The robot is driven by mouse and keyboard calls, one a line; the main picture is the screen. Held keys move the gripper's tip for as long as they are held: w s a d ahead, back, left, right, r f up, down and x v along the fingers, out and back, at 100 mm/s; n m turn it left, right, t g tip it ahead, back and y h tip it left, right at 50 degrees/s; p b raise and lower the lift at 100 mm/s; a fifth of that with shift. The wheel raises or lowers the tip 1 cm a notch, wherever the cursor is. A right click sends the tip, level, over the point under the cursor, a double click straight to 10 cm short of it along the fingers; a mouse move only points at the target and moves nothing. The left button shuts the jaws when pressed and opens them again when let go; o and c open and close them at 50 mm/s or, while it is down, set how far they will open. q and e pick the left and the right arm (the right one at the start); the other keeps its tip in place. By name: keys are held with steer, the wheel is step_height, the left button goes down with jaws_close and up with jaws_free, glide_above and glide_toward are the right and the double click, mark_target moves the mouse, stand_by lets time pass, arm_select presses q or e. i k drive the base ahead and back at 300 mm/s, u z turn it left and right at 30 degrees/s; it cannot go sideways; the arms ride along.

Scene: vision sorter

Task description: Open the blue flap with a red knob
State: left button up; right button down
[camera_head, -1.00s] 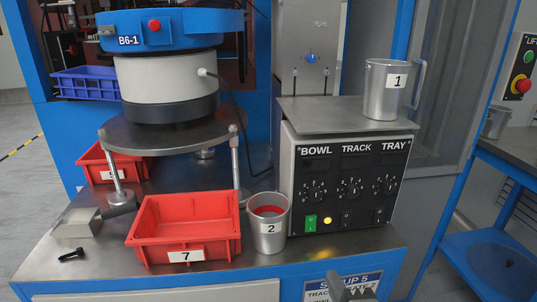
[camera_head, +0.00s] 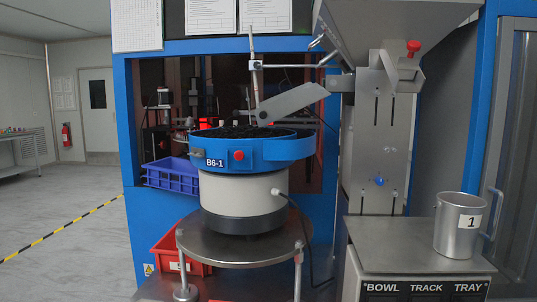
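A red knob (camera_head: 239,154) sits on the front of the blue rim of the round feeder bowl (camera_head: 275,151), marked B6-1. I cannot tell where a flap's edges run around this knob; no gap shows there. The bowl holds dark small parts and stands on a white and dark drum (camera_head: 243,203). Neither of my grippers is in view.
A second red knob (camera_head: 413,46) is on the grey hopper's chute at upper right. A metal chute (camera_head: 293,103) hangs over the bowl. Mug 1 (camera_head: 458,228) stands on the control box (camera_head: 412,250). A blue bin (camera_head: 172,176) is left of the drum.

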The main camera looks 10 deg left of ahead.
mark_target(237, 158)
steer(key=k, duration=0.5)
steer(key=u, duration=1.25)
steer(key=i, duration=1.1)
steer(key=z, duration=1.15)
